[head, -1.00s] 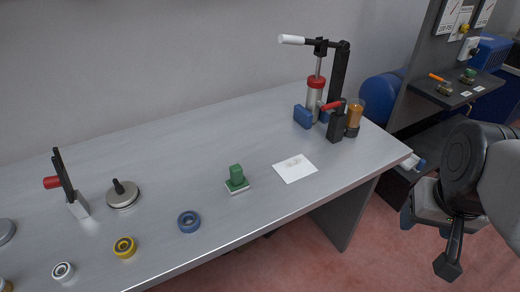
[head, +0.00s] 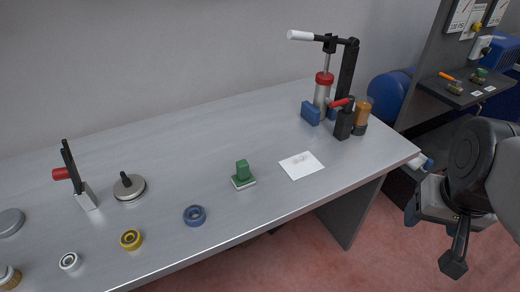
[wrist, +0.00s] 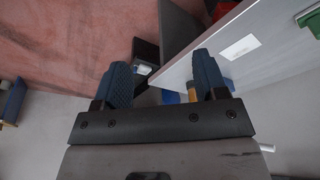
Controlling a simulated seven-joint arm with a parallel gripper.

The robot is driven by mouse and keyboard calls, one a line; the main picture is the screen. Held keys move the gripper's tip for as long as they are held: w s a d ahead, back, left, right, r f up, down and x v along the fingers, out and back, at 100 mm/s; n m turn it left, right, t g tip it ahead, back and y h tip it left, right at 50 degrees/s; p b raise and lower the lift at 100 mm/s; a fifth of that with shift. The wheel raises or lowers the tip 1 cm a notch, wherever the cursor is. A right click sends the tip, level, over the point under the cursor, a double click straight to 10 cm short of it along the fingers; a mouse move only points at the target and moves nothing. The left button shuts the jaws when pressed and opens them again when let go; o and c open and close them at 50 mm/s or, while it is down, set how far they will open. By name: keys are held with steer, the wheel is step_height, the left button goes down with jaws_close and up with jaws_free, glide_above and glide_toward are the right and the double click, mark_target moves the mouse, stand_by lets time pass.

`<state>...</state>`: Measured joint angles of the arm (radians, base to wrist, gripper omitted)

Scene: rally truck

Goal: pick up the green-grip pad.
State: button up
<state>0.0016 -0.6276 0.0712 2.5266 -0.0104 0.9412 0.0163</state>
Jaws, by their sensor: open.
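The green-grip pad (head: 243,174) stands upright on the grey workbench (head: 200,165). It has a green block grip on a flat pale base. My gripper (head: 433,208) is off the right end of the bench, over the red floor, well apart from the pad. In the wrist view my gripper (wrist: 164,82) shows two blue ribbed fingers spread apart with nothing between them. The wrist view shows a green thing at the right edge, but I cannot tell what it is.
A lever press (head: 325,88) with red and blue parts stands at the bench's back right, beside an amber jar (head: 362,113). Blue (head: 195,215) and yellow (head: 131,239) rings, a knobbed disc (head: 129,187) and a red-handled clamp (head: 77,180) lie left. The bench around the pad is clear.

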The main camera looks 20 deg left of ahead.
steer(key=w+a+n, duration=0.3)
steer(key=w+a, duration=0.5)
steer(key=w, duration=0.2)
steer(key=n+g, duration=0.3)
steer(key=n, duration=0.3)
glide_above(243, 163)
steer(key=f, duration=1.2)
steer(key=shift+w+d+f, duration=0.15)
steer(key=shift+d+f, duration=0.2)
steer(key=shift+a+f, duration=0.25)
steer(key=shift+a, duration=0.2)
steer(key=shift+f, duration=1.3)
